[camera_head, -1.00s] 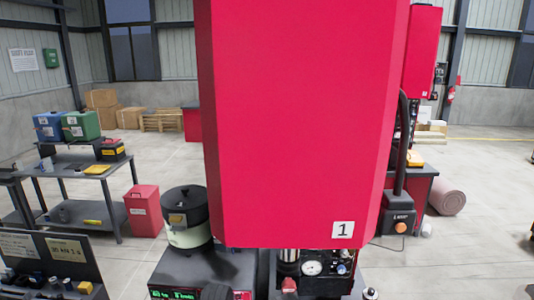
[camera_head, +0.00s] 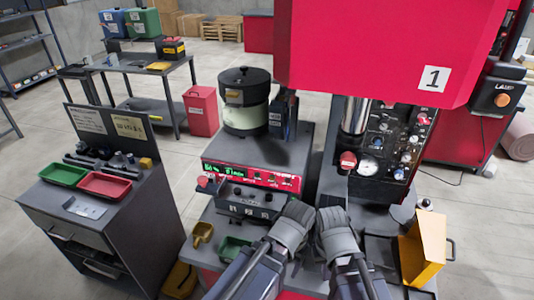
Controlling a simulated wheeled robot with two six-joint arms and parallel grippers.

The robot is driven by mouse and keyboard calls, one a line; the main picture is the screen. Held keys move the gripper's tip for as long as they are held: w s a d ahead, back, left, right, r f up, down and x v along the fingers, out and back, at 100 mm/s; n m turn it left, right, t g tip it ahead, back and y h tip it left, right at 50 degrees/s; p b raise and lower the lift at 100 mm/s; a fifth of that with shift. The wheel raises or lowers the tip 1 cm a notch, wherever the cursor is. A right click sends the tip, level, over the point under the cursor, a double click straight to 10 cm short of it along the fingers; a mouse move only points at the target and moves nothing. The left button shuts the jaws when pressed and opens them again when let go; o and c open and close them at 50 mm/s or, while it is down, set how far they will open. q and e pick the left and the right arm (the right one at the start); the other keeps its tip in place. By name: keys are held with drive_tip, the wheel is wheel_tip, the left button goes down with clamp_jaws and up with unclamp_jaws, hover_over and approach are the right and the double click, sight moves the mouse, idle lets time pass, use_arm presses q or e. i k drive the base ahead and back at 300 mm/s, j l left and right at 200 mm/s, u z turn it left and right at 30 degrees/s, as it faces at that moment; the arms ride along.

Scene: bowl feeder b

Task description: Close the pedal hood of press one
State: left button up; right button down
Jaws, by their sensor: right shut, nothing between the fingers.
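Press one is the big red machine (camera_head: 375,45) with a "1" label, at upper right. A yellow hood-like part (camera_head: 428,240) stands low at the right, in front of the press. It looks raised and tilted, with a dark handle on its right side; I take it for the pedal hood. The pedal itself I cannot make out. My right gripper (camera_head: 336,222) is shut and empty, left of the yellow part and apart from it. My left gripper (camera_head: 297,214) is beside it in front of the feeder unit; its fingers are not clear.
A feeder control box (camera_head: 265,180) with a black-lidded bowl (camera_head: 245,100) stands left of the press. A dark cabinet (camera_head: 115,235) with green (camera_head: 64,173) and red (camera_head: 103,184) trays is at left. A red bin (camera_head: 201,111) stands behind. Floor between cabinet and rear table is clear.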

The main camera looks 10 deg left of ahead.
sight(422, 251)
drive_tip(key=k+l, duration=0.1)
drive_tip(key=l, duration=0.3)
drive_tip(key=k+l, duration=0.1)
drive_tip(key=l, duration=0.35)
drive_tip(key=k+l, duration=0.1)
drive_tip(key=l, duration=0.3)
drive_tip(key=k+l, duration=0.1)
drive_tip(key=l, duration=0.35)
drive_tip(key=k+l, duration=0.15)
drive_tip(key=l, duration=0.25)
drive_tip(key=z, duration=0.05)
